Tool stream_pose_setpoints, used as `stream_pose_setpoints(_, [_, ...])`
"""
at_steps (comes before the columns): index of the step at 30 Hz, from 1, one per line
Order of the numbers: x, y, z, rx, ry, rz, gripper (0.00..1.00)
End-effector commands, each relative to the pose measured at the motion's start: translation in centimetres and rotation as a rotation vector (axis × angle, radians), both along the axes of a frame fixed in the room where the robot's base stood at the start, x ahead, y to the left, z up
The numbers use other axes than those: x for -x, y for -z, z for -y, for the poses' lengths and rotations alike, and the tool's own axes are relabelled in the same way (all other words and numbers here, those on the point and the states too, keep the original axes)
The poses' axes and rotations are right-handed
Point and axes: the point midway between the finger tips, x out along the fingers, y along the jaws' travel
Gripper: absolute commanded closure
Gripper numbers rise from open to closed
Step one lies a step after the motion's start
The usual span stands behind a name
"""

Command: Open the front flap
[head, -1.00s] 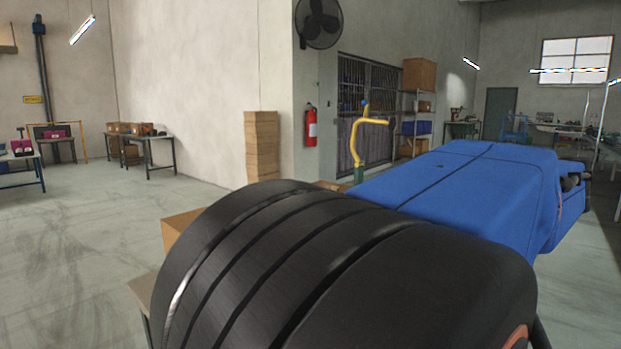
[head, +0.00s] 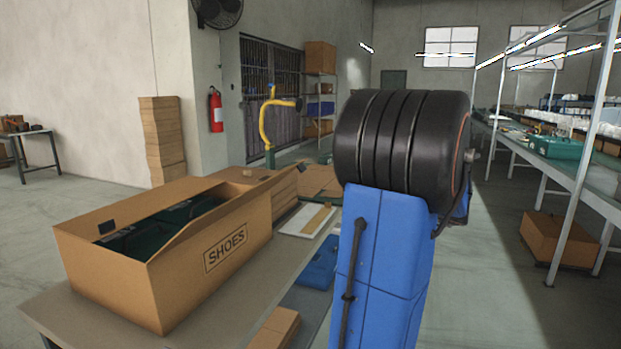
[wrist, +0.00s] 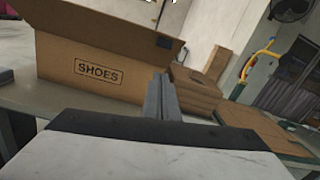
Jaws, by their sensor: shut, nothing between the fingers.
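The brown cardboard box marked SHOES (head: 185,275) stands on a table at the left of the head view. Its top is partly open, with dark green contents (head: 165,225) inside. A long flap (head: 212,215) on the labelled side tilts up over the opening. In the wrist view the labelled wall (wrist: 110,88) faces me, with a raised flap (wrist: 105,32) above it and a dark patch near the flap's right end. My gripper (wrist: 162,92) is shut and empty, appearing in front of the box's right end. I cannot tell if it touches the box. The head view does not show my gripper.
A yellow bent pipe (head: 265,125) rises behind. A long green-topped bench (head: 535,165) runs along the right. Floor shows between them.

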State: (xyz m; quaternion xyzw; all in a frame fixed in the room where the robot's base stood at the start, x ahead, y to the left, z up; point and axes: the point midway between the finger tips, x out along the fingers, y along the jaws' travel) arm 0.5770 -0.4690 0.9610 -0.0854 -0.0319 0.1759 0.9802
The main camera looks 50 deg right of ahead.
Motion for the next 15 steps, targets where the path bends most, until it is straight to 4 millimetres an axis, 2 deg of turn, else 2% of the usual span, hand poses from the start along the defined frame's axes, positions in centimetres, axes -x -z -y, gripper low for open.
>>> stream_pose_setpoints(3, [0.1,1.0,0.8,-0.124,-0.029,-0.009,1.0])
stream_pose_setpoints(8, [0.1,1.4,1.1,-0.187,-0.046,-0.015,1.0])
stream_pose_setpoints(15, [-2.0,1.1,0.2,-0.189,-0.048,-0.015,1.0])
